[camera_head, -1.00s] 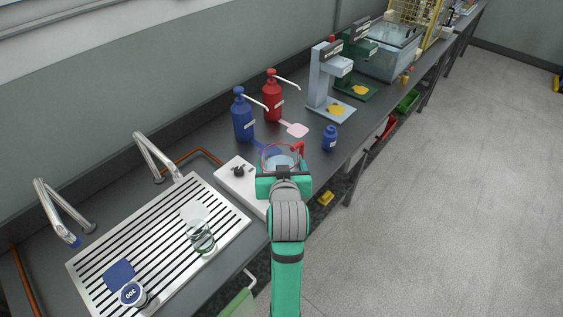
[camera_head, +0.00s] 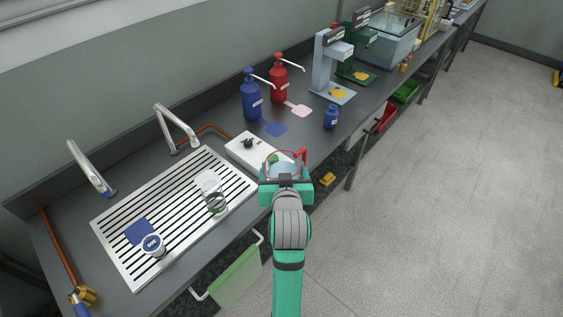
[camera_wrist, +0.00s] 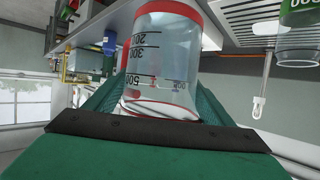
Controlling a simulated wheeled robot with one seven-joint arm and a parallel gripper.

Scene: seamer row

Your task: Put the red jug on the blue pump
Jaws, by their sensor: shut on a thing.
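The red jug (camera_head: 284,170) is a clear measuring jug with a red rim and red handle. My gripper (camera_head: 285,180) is shut around it and holds it near the counter's front edge, by a white block. In the wrist view the jug (camera_wrist: 160,62) fills the space between the fingers, with black graduation marks and a red band. The blue pump (camera_head: 251,97) is a blue bottle with a white spout against the wall, beyond the jug and to its left. A flat blue pad (camera_head: 275,129) lies in front of it, apart from the jug.
A red pump (camera_head: 279,80) with a pink pad (camera_head: 299,110) stands right of the blue one. A small blue bottle (camera_head: 331,118) stands near the front edge. The white block (camera_head: 243,147) has a black knob. A slatted drainer (camera_head: 180,228) holds clear vessels at left.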

